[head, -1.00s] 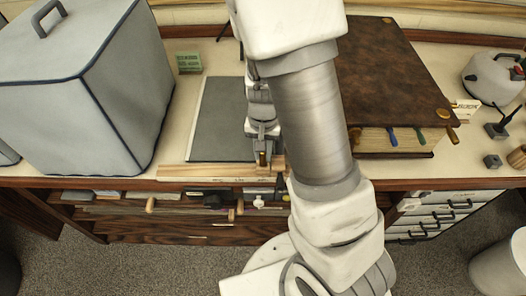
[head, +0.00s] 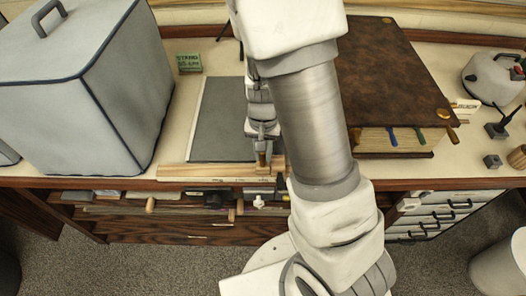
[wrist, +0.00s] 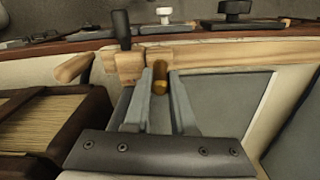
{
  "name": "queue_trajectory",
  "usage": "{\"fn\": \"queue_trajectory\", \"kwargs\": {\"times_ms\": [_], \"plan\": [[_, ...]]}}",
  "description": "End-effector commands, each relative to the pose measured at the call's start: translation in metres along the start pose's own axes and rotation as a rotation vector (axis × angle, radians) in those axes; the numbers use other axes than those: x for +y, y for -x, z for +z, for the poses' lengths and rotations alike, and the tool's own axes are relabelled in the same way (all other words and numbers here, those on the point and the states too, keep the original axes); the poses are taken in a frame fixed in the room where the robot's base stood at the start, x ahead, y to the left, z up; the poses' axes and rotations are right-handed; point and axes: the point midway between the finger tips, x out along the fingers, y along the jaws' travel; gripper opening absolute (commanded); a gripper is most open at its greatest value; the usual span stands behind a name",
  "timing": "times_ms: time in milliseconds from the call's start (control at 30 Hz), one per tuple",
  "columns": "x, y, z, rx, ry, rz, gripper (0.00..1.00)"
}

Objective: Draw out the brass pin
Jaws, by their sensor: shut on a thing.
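The brass pin (wrist: 160,80) shows in the wrist view as a short golden-brown piece between my two grey fingers. My gripper (wrist: 161,92) is shut on it. In the head view my gripper (head: 263,146) is over the front edge of the desk, with the brass pin (head: 262,159) below its jaws, at the pale wooden strip (head: 205,171). In the wrist view a wooden block (wrist: 126,63) with a black handle stands just left of the pin. Whether the pin's lower end is still in the wood cannot be told; my fingers and the strip hide it.
A grey board (head: 222,118) lies behind the strip. A large grey covered box (head: 85,85) stands at the left. A thick brown book (head: 390,70) lies right of my arm. Drawers with knobs (head: 150,205) project below the desk edge.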

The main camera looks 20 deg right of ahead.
Motion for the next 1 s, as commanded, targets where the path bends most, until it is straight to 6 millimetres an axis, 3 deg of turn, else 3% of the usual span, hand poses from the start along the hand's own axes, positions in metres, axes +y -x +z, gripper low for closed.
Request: {"fn": "queue_trajectory", "kwargs": {"times_ms": [1000], "plan": [[0.0001,0.0080,0.0000,0.000,0.000,0.000,0.00]]}}
